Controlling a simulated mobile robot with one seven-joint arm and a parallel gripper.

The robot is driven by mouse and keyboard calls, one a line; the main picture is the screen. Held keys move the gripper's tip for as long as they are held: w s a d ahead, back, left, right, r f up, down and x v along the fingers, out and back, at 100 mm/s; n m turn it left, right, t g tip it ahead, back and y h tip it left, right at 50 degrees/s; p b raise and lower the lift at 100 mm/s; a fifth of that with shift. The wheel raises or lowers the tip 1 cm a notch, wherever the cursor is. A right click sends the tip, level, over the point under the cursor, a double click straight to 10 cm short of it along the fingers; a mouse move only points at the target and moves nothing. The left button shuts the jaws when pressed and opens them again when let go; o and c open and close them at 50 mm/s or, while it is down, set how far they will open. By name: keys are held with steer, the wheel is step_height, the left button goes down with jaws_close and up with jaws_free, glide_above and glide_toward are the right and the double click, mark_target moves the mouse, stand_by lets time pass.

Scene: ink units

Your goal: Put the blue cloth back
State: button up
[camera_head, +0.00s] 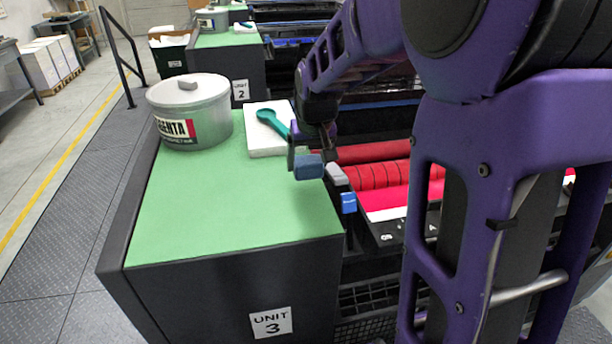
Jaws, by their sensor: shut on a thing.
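My gripper (309,156) is shut on a small dark blue folded piece, which looks like the blue cloth (308,168). It holds the cloth near the right edge of the green top (230,205) of unit 3. The cloth's lower side shows in front of the fingers; its upper part is hidden by them. Whether the cloth touches the green top I cannot tell. A white pad (262,142) lies on the green top behind and left of my gripper, with a teal tool (272,122) resting on it.
A grey lidded tin (192,113) with a magenta label stands at the back left of the green top. A grey block (337,175) and a blue tag (348,203) are just right of the gripper. Red rollers (380,176) lie further right. The front of the green top is clear.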

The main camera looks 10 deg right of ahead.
mark_target(308, 173)
steer(key=shift+f, duration=2.1)
steer(key=shift+f, duration=0.1)
steer(key=shift+f+b, duration=0.15)
steer(key=shift+b, duration=0.25)
steer(key=o, duration=1.3)
steer(key=shift+r+p, duration=0.3)
steer(key=shift+r, duration=0.3)
steer(key=v, duration=1.1)
steer(key=shift+s, duration=0.2)
steer(key=shift+w+r, duration=0.1)
steer(key=shift+r, duration=0.1)
